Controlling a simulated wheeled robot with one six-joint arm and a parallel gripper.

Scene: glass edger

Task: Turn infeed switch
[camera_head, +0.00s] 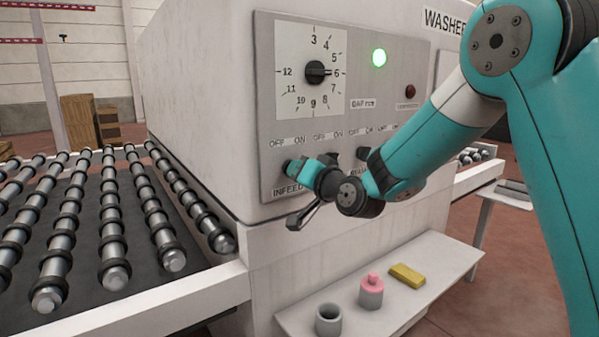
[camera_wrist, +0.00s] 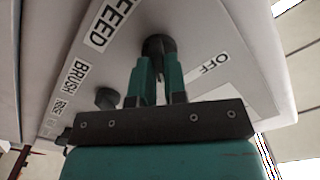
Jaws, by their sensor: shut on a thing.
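The infeed switch is a black knob (camera_wrist: 157,46) on the washer's grey control panel (camera_head: 262,120), with the INFEED label beside it in the wrist view. In the head view my gripper (camera_head: 293,168) reaches the panel just above the INFEED label and hides the knob. In the wrist view the two teal fingers of my gripper (camera_wrist: 157,76) are closed on either side of the knob. The knob's pointing direction cannot be told. OFF and ON labels sit above the switches.
The brush switch (camera_wrist: 107,97) is close beside my gripper. A dial (camera_head: 315,72), a lit green lamp (camera_head: 379,57) and a dark red lamp (camera_head: 410,91) are higher up. A roller conveyor (camera_head: 110,225) lies left.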

